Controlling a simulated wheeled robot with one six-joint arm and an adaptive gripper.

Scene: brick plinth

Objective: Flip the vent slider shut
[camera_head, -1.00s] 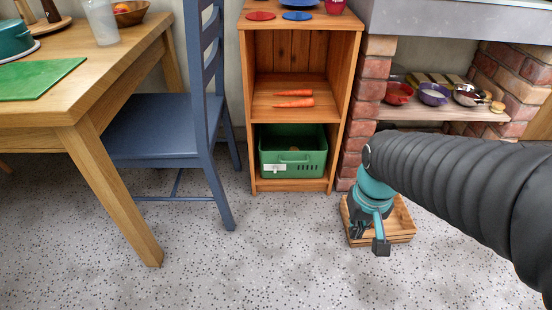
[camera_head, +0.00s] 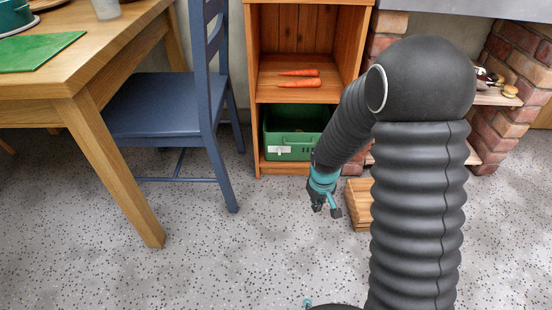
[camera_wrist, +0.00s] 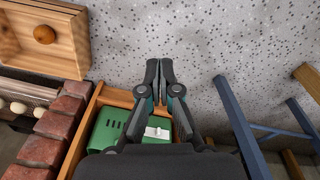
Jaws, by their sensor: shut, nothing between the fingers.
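The green crate (camera_head: 295,138) sits in the bottom compartment of the wooden shelf unit. Its front wall carries a white vent slider (camera_head: 280,150) on the left side. In the wrist view the slider (camera_wrist: 157,133) shows as a small white plate with a knob, and dark slots lie to its left on the green crate (camera_wrist: 106,130). My gripper (camera_head: 327,211) is shut and empty, pointing down in front of the shelf, right of the slider and apart from it. In the wrist view my gripper (camera_wrist: 160,68) partly covers the crate's front.
A blue chair (camera_head: 160,118) and table (camera_head: 100,95) stand left. Two carrots (camera_head: 298,83) lie on the shelf above.

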